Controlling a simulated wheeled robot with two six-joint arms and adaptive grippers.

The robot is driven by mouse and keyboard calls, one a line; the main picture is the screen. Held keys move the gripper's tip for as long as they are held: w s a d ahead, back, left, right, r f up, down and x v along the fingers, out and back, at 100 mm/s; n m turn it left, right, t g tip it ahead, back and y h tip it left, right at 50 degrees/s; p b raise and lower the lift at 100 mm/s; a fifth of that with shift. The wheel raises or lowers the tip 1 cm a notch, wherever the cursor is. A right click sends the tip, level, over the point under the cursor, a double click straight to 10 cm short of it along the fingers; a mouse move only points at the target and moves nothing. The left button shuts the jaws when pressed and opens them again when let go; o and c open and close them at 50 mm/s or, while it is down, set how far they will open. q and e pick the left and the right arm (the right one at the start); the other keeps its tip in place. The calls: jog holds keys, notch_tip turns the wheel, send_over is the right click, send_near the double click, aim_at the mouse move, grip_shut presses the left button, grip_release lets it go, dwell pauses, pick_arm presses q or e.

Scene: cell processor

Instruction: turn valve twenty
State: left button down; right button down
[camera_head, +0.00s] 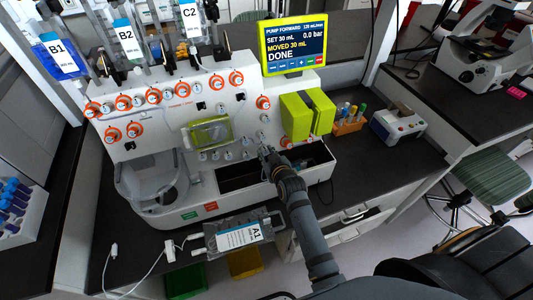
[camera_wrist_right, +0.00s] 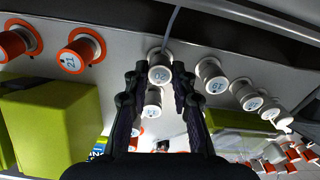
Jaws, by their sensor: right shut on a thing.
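Valve twenty (camera_wrist_right: 159,68) is a white knob marked "20" on the processor's panel. It sits between the fingertips of my right gripper (camera_wrist_right: 156,82), which is shut on it in the right wrist view. In the head view my right gripper (camera_head: 266,152) reaches the lower right of the panel and hides part of the knobs there. My left gripper is not in view.
White valve 19 (camera_wrist_right: 214,86) and orange-ringed valve 21 (camera_wrist_right: 73,62) flank the held knob. Green blocks (camera_head: 296,117) stand close by on the right. The pump screen (camera_head: 293,46) reads "DONE". A bag marked A1 (camera_head: 238,236) hangs in front.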

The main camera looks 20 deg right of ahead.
jog(key=shift+r+m+p, duration=0.1)
jog(key=shift+m+p, duration=0.55)
jog(key=shift+m, duration=0.35)
jog(key=m+p, duration=0.1)
jog(key=m, duration=0.1)
jog(key=shift+m, duration=0.3)
jog(key=m+p, duration=0.2)
jog(key=m, duration=0.3)
jog(key=shift+d, duration=0.1)
jog(key=m, duration=0.4)
jog(key=shift+f+m, duration=0.2)
jog(key=shift+m, duration=2)
